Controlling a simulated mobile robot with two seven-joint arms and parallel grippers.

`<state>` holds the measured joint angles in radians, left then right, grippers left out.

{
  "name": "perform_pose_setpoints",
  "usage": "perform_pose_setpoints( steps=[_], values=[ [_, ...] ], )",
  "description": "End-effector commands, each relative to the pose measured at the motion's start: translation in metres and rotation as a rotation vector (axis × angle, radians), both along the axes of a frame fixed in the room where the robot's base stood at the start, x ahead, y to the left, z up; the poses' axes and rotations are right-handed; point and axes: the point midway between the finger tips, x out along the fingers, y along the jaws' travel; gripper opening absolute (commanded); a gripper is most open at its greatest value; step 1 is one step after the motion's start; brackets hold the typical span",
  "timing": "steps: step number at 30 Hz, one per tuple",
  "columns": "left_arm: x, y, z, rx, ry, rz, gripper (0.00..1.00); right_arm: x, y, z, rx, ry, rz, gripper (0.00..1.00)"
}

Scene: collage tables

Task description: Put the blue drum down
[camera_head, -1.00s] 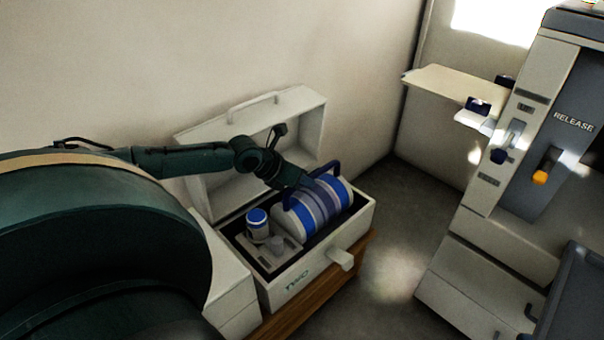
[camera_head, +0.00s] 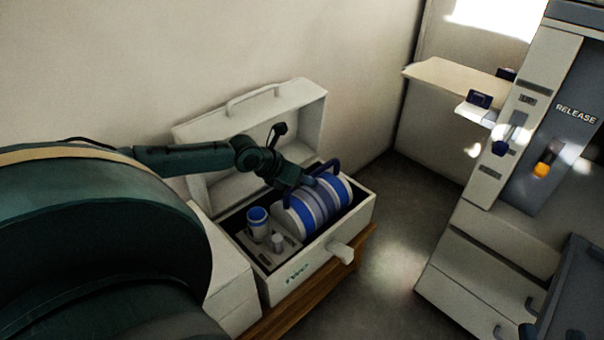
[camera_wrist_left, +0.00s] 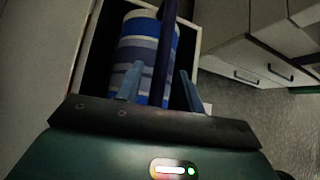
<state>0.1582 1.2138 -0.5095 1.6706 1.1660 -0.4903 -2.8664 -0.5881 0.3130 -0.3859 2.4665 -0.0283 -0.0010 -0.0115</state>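The blue drum (camera_head: 322,210), with blue and white stripes and a dark blue handle (camera_head: 325,167), lies on its side in the right part of an open white case (camera_head: 318,262). My left gripper (camera_head: 306,183) is just above the drum at its handle. In the left wrist view, its fingers (camera_wrist_left: 160,88) stand apart on either side of the handle bar, with gaps showing. The drum also shows beyond them in that view (camera_wrist_left: 139,52). The drum's underside is hidden in the case. My right gripper is not in view.
The raised lid (camera_head: 300,115) is behind my arm. A machine marked RELEASE (camera_head: 535,140) stands at right. Floor (camera_head: 400,210) is clear between.

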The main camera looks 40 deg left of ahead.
Motion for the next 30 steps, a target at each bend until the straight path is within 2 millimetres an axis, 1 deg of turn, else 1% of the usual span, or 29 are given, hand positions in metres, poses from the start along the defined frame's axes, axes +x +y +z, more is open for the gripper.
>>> perform_pose_setpoints(
  steps=[4, 8, 12, 15, 21, 30],
  values=[
    [-0.009, 0.003, 0.012, 0.004, 0.003, -0.001, 0.38, 0.000, 0.000, 0.004, -0.011, 0.007, -0.003, 0.36],
    [-0.024, 0.008, 0.028, 0.007, 0.004, -0.002, 0.38, 0.000, -0.001, 0.007, -0.033, 0.007, -0.018, 0.36],
    [-0.038, 0.011, 0.042, 0.005, 0.005, -0.003, 0.38, 0.000, -0.004, 0.005, -0.059, 0.016, -0.038, 0.36],
    [-0.046, 0.014, 0.049, 0.005, 0.003, 0.000, 0.38, 0.000, -0.005, 0.004, -0.076, 0.014, -0.045, 0.36],
    [-0.052, 0.015, 0.053, 0.001, 0.001, -0.001, 0.38, -0.001, -0.008, -0.005, -0.104, 0.026, -0.055, 0.36],
    [-0.052, 0.015, 0.053, -0.001, 0.000, -0.001, 0.38, 0.000, -0.009, -0.005, -0.104, 0.025, -0.056, 0.36]
  ],
)
